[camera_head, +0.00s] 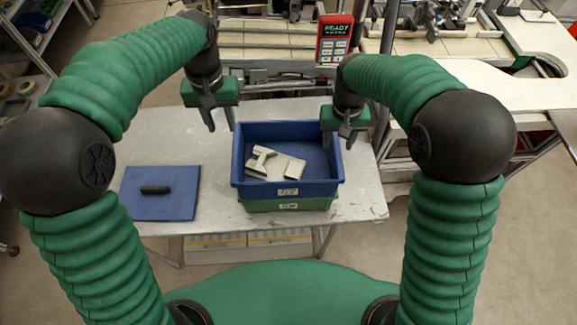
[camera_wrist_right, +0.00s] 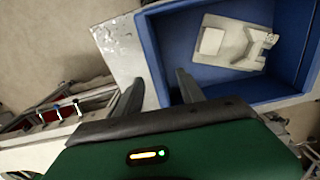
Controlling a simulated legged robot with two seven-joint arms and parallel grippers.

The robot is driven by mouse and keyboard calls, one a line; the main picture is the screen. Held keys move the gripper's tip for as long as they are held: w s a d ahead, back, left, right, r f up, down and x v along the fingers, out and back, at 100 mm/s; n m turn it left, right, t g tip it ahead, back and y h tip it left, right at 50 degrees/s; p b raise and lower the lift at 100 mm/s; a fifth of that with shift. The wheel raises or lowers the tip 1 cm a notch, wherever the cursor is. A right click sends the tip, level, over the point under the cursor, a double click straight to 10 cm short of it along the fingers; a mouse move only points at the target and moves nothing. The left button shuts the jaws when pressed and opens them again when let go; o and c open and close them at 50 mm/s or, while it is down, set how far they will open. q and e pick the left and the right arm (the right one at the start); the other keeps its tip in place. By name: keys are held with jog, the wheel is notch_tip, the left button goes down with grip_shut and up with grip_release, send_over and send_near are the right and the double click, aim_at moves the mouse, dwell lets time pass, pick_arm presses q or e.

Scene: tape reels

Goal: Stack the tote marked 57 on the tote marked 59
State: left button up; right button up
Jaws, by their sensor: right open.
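A blue tote (camera_head: 311,189) sits upright on a green tote (camera_head: 262,206) on the table. Each has a small front label, too small for me to read surely. A pale grey tool-like piece (camera_head: 274,165) lies in the blue tote and also shows in the right wrist view (camera_wrist_right: 232,42). My left gripper (camera_head: 220,122) is open and empty, just left of the blue tote's back left corner. My right gripper (camera_head: 344,143) is open at the right wall; in the right wrist view (camera_wrist_right: 160,88) that blue wall (camera_wrist_right: 152,52) appears between the fingers, not clamped.
The grey table (camera_head: 185,130) has a blue mat (camera_head: 160,207) with a dark bar (camera_head: 155,190) at the left. A red sign reading READY (camera_head: 334,38) stands behind. Workbenches lie beyond the table. Free tabletop lies between mat and totes.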

notch_tip(320, 180, up, 12)
jog(key=shift+a, duration=0.15)
jog(key=shift+d+f, duration=0.1)
jog(key=shift+d, duration=0.15)
dwell(0.5)
